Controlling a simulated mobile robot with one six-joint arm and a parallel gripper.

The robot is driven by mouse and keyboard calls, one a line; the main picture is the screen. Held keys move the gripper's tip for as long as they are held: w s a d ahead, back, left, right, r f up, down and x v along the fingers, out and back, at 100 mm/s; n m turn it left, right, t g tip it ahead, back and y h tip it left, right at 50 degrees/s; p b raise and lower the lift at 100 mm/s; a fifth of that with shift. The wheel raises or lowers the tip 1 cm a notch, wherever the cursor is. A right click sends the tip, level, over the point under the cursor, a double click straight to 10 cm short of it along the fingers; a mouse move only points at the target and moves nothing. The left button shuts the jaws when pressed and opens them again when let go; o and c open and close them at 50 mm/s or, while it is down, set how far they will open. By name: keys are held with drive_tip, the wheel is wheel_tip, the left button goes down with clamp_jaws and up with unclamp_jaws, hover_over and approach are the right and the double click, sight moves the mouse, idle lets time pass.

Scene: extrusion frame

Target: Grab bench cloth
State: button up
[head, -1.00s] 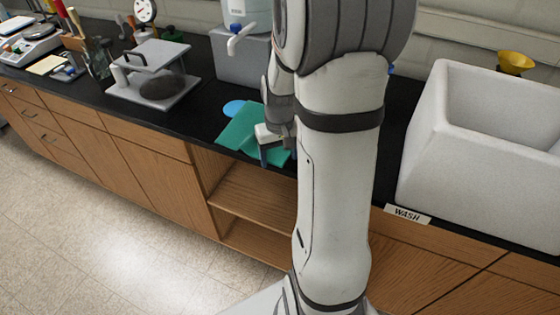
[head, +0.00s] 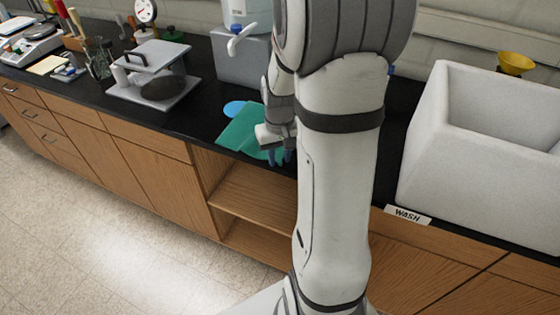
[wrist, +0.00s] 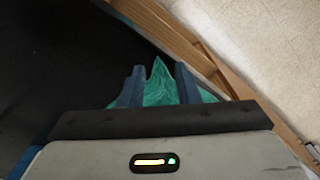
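The bench cloth (head: 238,128) is a teal-green sheet lying at the front edge of the black counter, left of my arm. My gripper (head: 279,158) is over its right part, pointing down, and hides some of it. In the wrist view, the two dark blue fingers of my gripper (wrist: 161,88) stand apart, with a peaked, creased part of the cloth (wrist: 160,86) in the gap. More cloth shows on the outer side of each finger. I cannot tell whether the fingers touch the cloth.
A blue disc (head: 234,108) lies behind the cloth. A white sink (head: 425,165) is on the right, and a grey platform device (head: 150,92) on the left. An open shelf (head: 250,195) is below the counter.

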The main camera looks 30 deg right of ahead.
drive_tip(key=c, duration=0.4)
drive_tip(key=shift+c, duration=0.6)
drive_tip(key=shift+r, duration=0.2)
clamp_jaws()
wheel_tip(320, 180, up, 12)
drive_tip(key=p, duration=0.8)
drive_tip(key=shift+f+p, duration=0.2)
drive_tip(key=shift+p, duration=0.15)
wheel_tip(320, 180, up, 27)
drive_tip(key=p, duration=0.4)
